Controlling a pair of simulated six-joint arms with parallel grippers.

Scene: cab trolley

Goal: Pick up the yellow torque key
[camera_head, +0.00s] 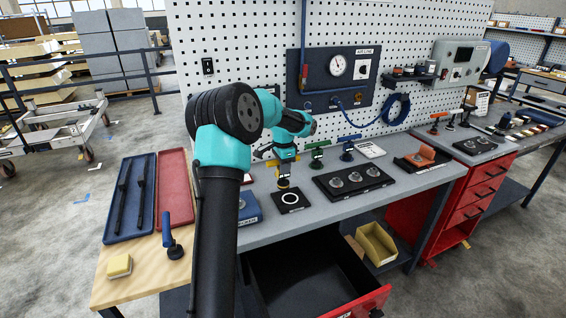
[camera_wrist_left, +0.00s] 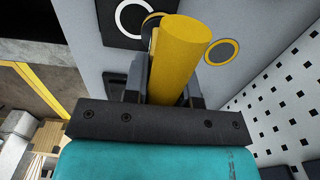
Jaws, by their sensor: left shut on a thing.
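The yellow torque key shows in the left wrist view as a thick yellow cylinder (camera_wrist_left: 184,55) between the two dark fingers. My left gripper (camera_wrist_left: 172,85) is shut on it. In the head view my left gripper (camera_head: 285,160) is over the grey bench, behind the black pad with a white ring (camera_head: 290,199). Small yellow parts show just under the gripper there. The key's lower end is mostly hidden, and I cannot tell whether it touches the bench. A yellow ring mark (camera_wrist_left: 221,52) lies on the bench beside the key. My right gripper is not in view.
A green-handled key (camera_head: 318,154) and a blue-handled key (camera_head: 348,148) stand right of the gripper. A black tray with several round metal parts (camera_head: 353,181) lies in front of them. The pegboard (camera_head: 240,60) rises behind. An open drawer (camera_head: 310,275) is below.

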